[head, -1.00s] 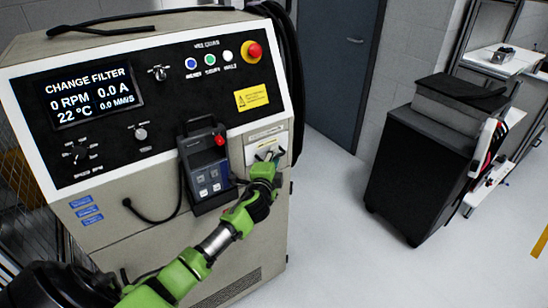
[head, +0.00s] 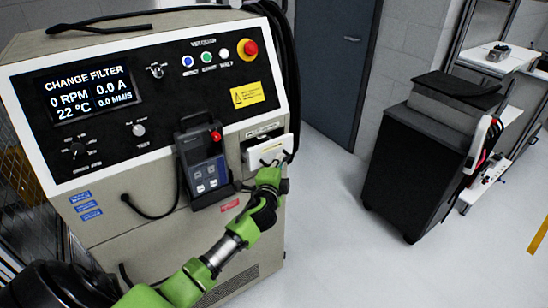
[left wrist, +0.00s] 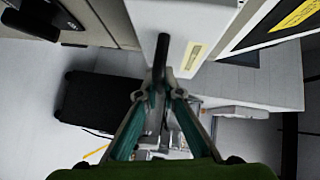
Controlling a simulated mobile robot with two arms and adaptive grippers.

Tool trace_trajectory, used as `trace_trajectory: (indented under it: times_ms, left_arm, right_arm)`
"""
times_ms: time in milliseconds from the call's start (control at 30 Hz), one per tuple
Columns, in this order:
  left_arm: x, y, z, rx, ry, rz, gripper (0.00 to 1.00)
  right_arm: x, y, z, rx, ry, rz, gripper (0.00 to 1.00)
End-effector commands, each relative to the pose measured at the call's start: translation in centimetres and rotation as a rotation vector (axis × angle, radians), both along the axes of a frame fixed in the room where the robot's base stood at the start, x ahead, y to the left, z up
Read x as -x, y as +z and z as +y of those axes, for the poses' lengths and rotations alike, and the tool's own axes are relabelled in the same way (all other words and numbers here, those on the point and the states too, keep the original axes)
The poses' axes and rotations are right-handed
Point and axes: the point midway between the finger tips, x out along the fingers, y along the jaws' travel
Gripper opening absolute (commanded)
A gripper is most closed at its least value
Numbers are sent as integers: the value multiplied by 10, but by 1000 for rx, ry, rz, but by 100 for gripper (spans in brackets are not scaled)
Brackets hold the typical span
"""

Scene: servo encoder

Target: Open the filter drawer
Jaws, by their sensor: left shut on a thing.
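The filter drawer (head: 283,147) is a white-fronted box at the right of the machine's front, below the yellow warning label. It stands out from the panel, partly open. My left gripper (head: 270,166) is at the drawer's front, shut on its handle. In the left wrist view the white drawer (left wrist: 190,18) juts out from the machine, and its dark handle (left wrist: 161,55) runs down between the fingertips of the gripper (left wrist: 158,92). The drawer's inside is hidden. My right gripper is not in view.
The machine's screen (head: 89,95) reads CHANGE FILTER. A handheld pendant (head: 203,165) hangs just left of the drawer. A red emergency button (head: 248,47) sits above. A black cart (head: 418,160) stands to the right, with clear floor (head: 335,225) between.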

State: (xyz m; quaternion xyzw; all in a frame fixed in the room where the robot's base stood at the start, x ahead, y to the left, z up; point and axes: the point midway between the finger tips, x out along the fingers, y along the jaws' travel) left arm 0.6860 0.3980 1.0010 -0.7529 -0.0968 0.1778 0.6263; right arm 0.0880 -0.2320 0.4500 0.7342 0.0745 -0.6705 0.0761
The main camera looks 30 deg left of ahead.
Motion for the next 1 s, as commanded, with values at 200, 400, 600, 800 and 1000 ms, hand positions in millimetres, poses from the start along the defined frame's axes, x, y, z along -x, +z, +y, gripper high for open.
trace_trajectory:
  times_ms: [200, 400, 600, 800, 1000]
  left_arm:
    - [18, -2, -44, 3, -1, 2, 0]
    - [31, -1, -74, 3, 1, 1, 0]
    - [38, -1, -92, -1, 0, 3, 0]
    - [40, -1, -96, -1, 0, 3, 0]
    - [40, -1, -96, -1, 0, 3, 0]
  right_arm:
    - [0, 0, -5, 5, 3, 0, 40]
    - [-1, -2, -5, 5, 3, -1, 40]
    - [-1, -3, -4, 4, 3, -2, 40]
    - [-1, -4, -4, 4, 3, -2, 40]
    - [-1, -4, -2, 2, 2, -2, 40]
